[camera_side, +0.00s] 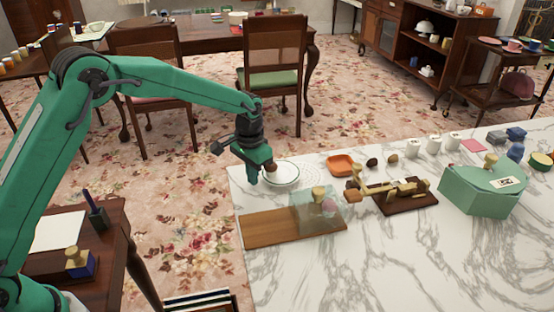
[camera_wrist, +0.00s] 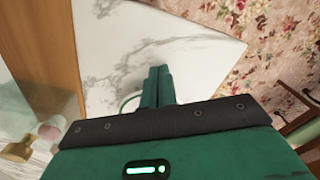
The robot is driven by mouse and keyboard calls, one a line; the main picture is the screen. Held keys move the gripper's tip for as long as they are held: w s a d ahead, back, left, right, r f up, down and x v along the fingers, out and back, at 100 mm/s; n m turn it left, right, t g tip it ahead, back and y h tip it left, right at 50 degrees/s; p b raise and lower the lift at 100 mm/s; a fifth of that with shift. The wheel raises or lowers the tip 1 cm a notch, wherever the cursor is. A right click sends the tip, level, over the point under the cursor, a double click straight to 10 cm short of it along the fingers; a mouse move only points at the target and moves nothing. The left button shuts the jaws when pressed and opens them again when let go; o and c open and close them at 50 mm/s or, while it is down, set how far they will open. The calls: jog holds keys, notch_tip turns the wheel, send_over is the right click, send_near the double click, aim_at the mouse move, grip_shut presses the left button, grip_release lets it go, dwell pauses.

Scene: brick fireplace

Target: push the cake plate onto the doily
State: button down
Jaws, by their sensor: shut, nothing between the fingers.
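A round white plate with a thin dark rim (camera_side: 287,176), which looks like the cake plate, sits near the marble table's far left corner. A small brown lump (camera_side: 270,165) shows at its left side, partly by my gripper. My gripper (camera_side: 253,182) is shut and empty, pointing down just left of the plate. I cannot tell whether it touches the plate. In the wrist view my shut fingers (camera_wrist: 160,70) stand over the marble, and a sliver of the plate's rim (camera_wrist: 127,101) shows beside them, the rest hidden.
The marble tabletop (camera_side: 340,270) has a wooden board (camera_side: 275,232) with a translucent box (camera_side: 305,215) on it. An orange dish (camera_side: 342,165), a dark board with brass pieces (camera_side: 408,205) and a green box (camera_side: 485,190) stand further right. The table's left edge is close to my gripper.

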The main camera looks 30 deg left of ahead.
aim_at(275, 163)
jog(key=shift+w+d, duration=0.5)
jog(key=shift+w, duration=0.05)
jog(key=shift+w+d, duration=1.2)
jog(key=shift+w, duration=0.1)
jog(key=shift+w+d, duration=0.2)
jog(key=shift+d, duration=0.05)
jog(key=shift+w+d, duration=0.4)
jog(key=shift+w, duration=0.05)
jog(key=shift+s+a, duration=0.3)
dwell(0.5)
jog(key=shift+r, duration=0.2)
jog(key=shift+r, duration=3.8)
